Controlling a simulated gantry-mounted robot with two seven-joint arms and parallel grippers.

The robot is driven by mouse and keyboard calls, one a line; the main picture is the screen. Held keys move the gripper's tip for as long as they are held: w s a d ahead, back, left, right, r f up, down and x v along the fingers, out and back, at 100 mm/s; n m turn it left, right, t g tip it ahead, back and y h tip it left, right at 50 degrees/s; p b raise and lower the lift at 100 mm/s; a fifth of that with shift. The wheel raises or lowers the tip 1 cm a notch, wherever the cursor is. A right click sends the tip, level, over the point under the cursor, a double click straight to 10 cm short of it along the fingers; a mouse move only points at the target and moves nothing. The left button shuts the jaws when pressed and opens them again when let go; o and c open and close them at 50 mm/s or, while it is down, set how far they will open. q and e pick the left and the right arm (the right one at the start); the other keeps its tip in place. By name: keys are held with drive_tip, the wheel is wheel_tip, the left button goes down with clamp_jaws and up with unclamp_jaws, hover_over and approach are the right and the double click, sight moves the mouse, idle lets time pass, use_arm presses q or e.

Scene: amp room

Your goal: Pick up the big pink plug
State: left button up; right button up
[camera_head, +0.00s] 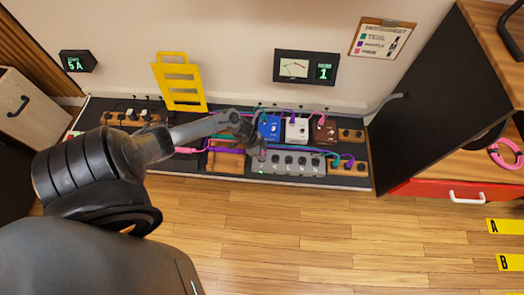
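A pink plug (185,150) with a pink cable shows on the dark pedalboard (225,181), just below my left forearm. Another small pink plug end (320,120) shows by the brown pedal. I cannot tell which of them is the big one. My forearm hides part of the board. My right gripper is not in view.
A white pedal (297,131), a brown pedal (325,132) and purple and teal cables crowd the board. A yellow rack (180,82) stands behind it. A black cabinet (430,105) stands to the right. The wooden floor (330,235) in front is clear.

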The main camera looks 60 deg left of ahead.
use_arm(q)
clamp_jaws()
